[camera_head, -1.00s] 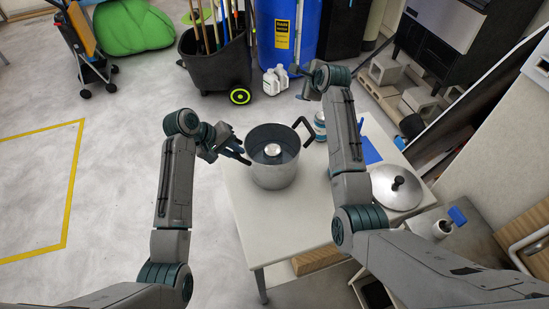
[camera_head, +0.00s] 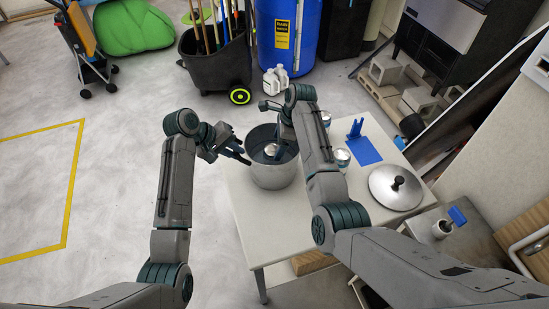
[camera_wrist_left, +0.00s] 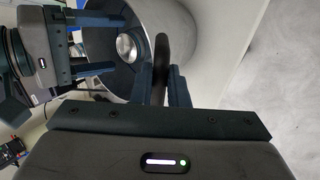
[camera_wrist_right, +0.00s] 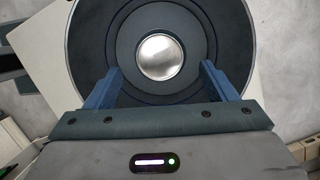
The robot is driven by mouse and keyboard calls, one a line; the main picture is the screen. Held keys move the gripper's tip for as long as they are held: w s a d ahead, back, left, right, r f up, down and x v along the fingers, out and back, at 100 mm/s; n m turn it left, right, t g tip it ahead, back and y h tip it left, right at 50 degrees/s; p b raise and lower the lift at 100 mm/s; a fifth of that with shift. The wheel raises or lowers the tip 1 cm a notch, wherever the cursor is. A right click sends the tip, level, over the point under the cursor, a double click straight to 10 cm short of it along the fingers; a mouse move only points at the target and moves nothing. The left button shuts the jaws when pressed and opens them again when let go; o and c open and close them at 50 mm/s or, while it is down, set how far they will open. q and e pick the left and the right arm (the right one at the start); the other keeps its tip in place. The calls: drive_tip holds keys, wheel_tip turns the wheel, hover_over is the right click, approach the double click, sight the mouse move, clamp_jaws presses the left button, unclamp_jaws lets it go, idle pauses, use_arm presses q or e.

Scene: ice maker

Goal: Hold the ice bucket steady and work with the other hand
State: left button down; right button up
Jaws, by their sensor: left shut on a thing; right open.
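The ice bucket, a grey metal pot (camera_head: 272,178), stands upright on the white table (camera_head: 240,210). My left gripper (camera_head: 240,157) is shut on its black handle (camera_wrist_left: 161,50) at the rim. A shiny round metal piece (camera_wrist_right: 160,57) sits in the middle of the bucket's dark interior; it also shows in the left wrist view (camera_wrist_left: 126,48). My right gripper (camera_wrist_right: 161,72) is open over the bucket, with its fingers on either side of that piece. I cannot tell whether they touch it. In the head view, my right arm hides the bucket's right side and other handle.
A silver lid with a black knob (camera_head: 395,187) lies at the table's right. A can (camera_head: 341,159) and a blue piece (camera_head: 362,150) stand behind my right arm. White jugs (camera_head: 275,80), a black bin (camera_head: 215,62) and a blue barrel (camera_head: 287,30) stand beyond the table.

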sight(275, 149)
drive_tip(key=shift+x, duration=2.95)
drive_tip(key=c, duration=1)
drive_tip(key=shift+r, duration=0.15)
